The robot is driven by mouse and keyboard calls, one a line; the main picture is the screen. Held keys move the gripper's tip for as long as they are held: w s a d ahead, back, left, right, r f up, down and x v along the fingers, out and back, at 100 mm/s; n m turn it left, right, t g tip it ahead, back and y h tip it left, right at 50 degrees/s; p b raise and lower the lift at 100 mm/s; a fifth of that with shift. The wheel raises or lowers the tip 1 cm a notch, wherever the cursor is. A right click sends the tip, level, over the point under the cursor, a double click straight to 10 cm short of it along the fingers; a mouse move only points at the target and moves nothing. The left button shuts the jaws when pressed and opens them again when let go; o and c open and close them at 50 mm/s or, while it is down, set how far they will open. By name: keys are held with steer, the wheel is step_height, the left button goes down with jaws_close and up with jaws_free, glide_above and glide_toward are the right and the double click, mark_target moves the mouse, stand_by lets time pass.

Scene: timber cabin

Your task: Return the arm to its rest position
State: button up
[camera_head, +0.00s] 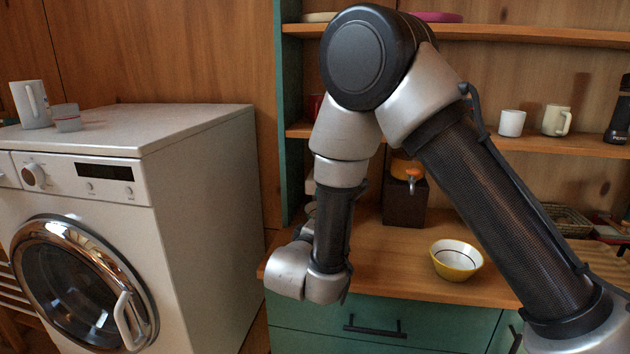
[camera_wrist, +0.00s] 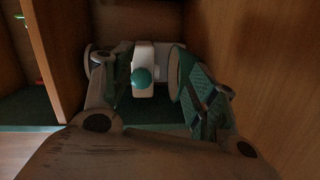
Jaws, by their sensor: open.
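My arm reaches across the head view, bent at the elbow, with its wrist low over the left end of the wooden counter (camera_head: 390,275). My gripper's fingers are hidden there behind the wrist. In the wrist view my gripper (camera_wrist: 152,75) is open, its two fingers spread apart. A white object with a teal round knob (camera_wrist: 142,78) shows in the gap between the fingers, inside a dim wooden compartment. No contact between it and the fingers can be made out, and its distance is hard to judge.
A white washing machine (camera_head: 200,200) stands left, with a mug (camera_head: 32,104) and small cup (camera_head: 67,118) on top. A yellow bowl (camera_head: 456,260) sits on the counter. A shelf (camera_head: 560,144) holds two mugs. Wooden panels (camera_wrist: 245,70) flank my gripper.

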steer(key=d, duration=0.1)
steer(key=d+g+h, duration=0.1)
steer(key=d, duration=0.1)
steer(key=s+d+f+g+h, duration=0.1)
steer(key=shift+d+f+n, duration=0.1)
steer(key=shift+d+n, duration=0.25)
steer(key=shift+n, duration=0.05)
steer(key=s+d+r+m+g+h, duration=0.1)
steer(key=s+d+r+g, duration=0.1)
steer(key=s+d+g, duration=0.6)
steer(key=s+d+r+m+g+h, duration=0.2)
steer(key=s+d+r+g, duration=0.1)
steer(key=d, duration=0.8)
steer(key=s+d+r+m+y, duration=0.4)
steer(key=s+r+y, duration=0.1)
steer(key=s, duration=0.3)
steer(key=s+d+r+m+t+y, duration=0.1)
steer(key=s+d+r+m+y, duration=0.4)
steer(key=s, duration=0.4)
steer(key=shift+s+d+r+t+y, duration=0.2)
steer(key=shift+s+r+t+y, duration=0.15)
steer(key=shift+r, duration=0.55)
steer(key=shift+w, duration=0.1)
